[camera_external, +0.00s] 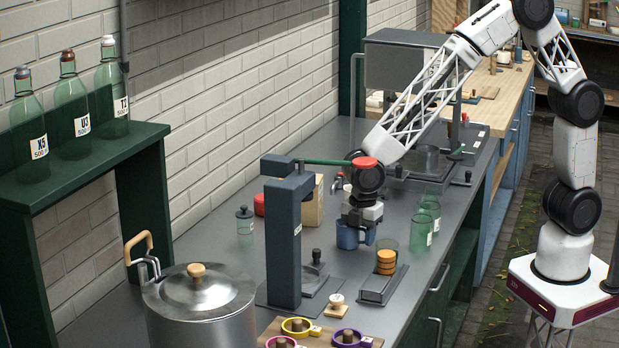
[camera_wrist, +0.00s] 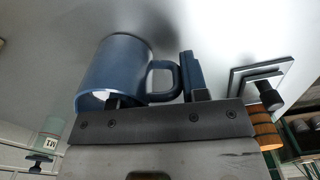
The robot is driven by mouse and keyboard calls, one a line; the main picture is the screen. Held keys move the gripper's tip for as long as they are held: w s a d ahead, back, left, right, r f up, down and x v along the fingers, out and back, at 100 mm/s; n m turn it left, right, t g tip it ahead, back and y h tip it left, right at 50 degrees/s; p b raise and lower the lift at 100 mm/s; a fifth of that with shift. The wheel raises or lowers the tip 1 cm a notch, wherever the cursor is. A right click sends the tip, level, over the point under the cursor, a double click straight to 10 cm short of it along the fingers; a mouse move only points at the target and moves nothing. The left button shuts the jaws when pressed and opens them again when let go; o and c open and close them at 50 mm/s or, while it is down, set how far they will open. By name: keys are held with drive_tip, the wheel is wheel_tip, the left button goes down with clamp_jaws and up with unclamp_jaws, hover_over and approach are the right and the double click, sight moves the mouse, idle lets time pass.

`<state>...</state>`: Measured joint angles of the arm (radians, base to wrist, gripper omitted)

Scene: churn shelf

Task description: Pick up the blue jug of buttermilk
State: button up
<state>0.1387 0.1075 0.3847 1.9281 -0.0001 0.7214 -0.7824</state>
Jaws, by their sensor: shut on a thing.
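The blue jug (camera_external: 349,236) is at the middle of the grey counter in the external view, directly under my gripper (camera_external: 362,218). Its handle is on the right. In the wrist view the jug (camera_wrist: 121,68) lies across the upper middle, with its handle (camera_wrist: 163,80) towards the right finger. My gripper (camera_wrist: 155,88) is shut on the jug at its handle side. One dark finger stands just right of the handle; the other is mostly hidden by the jug's rim. I cannot tell whether the jug's base touches the counter. Something pale shows inside its mouth.
Green glasses (camera_external: 430,208) stand close to the right. A metal tray (camera_external: 383,286) with a stack of orange discs (camera_external: 386,262) is in front. A dark blue press (camera_external: 285,240) stands left, a lidded pot (camera_external: 198,300) at front left. Three green bottles (camera_external: 72,110) are on the shelf.

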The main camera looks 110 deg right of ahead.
drive_tip(key=shift+r, duration=0.35)
drive_tip(key=shift+r, duration=4.5)
drive_tip(key=shift+r, duration=0.2)
